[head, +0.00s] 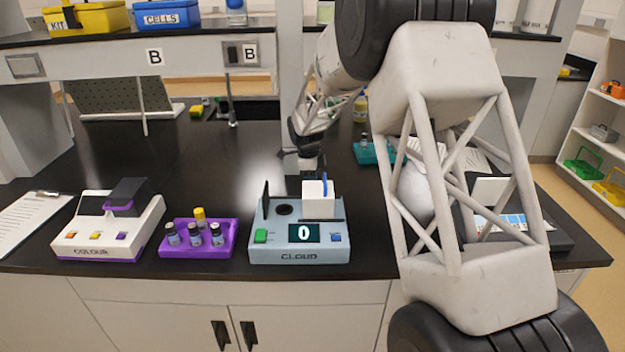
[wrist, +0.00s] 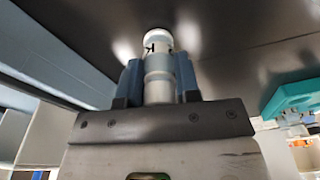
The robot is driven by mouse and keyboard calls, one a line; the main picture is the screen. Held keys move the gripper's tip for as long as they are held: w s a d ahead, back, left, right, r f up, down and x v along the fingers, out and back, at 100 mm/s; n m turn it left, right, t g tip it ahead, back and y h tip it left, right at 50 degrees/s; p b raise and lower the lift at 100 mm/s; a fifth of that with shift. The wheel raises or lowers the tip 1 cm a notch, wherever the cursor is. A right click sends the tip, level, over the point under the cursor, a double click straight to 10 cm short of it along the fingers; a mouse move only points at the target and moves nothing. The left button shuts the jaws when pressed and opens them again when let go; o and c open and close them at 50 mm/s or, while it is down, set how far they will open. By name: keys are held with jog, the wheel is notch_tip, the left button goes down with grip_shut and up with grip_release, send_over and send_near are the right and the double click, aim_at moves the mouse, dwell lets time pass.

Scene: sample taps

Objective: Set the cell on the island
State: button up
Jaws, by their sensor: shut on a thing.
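My gripper (wrist: 158,88) is shut on the cell (wrist: 158,66), a small clear cylinder with a white end, gripped between two blue-grey fingers. In the head view my gripper (head: 309,160) hangs over the black bench (head: 225,150), just behind the meter marked CLOUD (head: 276,252). The cell cannot be made out clearly there. The meter shows 0 and has a dark round hole (head: 284,210) and a white block (head: 318,199) on top. I cannot tell which surface is the island.
A COLOUR meter (head: 97,249) and a purple rack (head: 178,247) with several vials stand left of the CLOUD meter. A teal tray (head: 366,155) lies behind to the right, also in the wrist view (wrist: 288,98). My arm hides the bench's right part. The bench's left middle is clear.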

jog(key=shift+f, duration=0.15)
jog(key=o, duration=0.9)
jog(key=r, duration=0.4)
jog(key=a+r, duration=0.1)
jog(key=r, duration=0.7)
jog(key=shift+w+a+r, duration=0.1)
jog(key=shift+w+a, duration=0.05)
jog(key=shift+a, duration=0.05)
dwell(0.5)
